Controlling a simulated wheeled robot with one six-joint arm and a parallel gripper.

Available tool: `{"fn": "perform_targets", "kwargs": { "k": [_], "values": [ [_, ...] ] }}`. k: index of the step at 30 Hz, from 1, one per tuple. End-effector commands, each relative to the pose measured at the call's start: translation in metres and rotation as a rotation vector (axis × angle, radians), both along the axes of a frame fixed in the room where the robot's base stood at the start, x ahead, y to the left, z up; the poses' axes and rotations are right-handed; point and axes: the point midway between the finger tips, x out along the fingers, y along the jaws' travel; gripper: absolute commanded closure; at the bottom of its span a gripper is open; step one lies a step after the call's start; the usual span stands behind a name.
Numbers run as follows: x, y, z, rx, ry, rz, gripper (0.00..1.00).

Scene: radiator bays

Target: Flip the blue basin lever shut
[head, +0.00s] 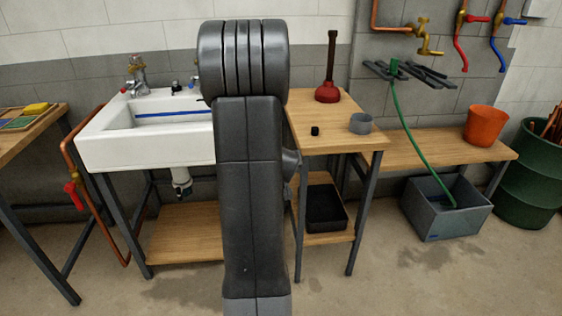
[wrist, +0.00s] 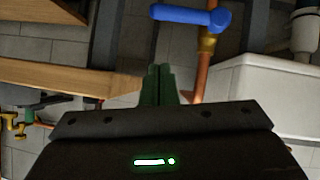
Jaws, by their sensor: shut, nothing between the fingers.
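The blue basin lever (wrist: 188,15) shows at the top of the wrist view. It sits on a brass valve on a copper pipe (wrist: 203,72), beside the white basin (wrist: 265,90). Its handle lies roughly crosswise to the pipe in that view. In the head view my arm hides this lever; the basin (head: 110,153) shows left of the arm. My gripper (wrist: 161,70) has its green fingers shut together and empty. In the wrist view the fingertips appear below and left of the lever, apart from it in the picture; the depth between them is unclear.
A wooden table with a plunger (head: 328,90) and grey cup (head: 361,124) stands right of my arm. A red lever (head: 73,195) sits on a pipe left of the basin. Red (head: 462,45) and blue (head: 497,50) wall levers, a grey tub (head: 445,215) and a green barrel (head: 530,180) are at right.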

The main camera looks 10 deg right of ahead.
Motion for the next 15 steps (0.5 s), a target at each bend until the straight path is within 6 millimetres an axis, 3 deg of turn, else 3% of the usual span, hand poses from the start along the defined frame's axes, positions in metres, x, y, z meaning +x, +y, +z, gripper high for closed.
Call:
{"fn": "perform_targets", "kwargs": {
  "k": [6,15],
  "values": [
    [-0.024,0.000,0.017,0.000,-0.001,-0.001,1.00],
    [-0.030,0.000,0.020,0.000,0.000,0.000,1.00]
  ]
}}
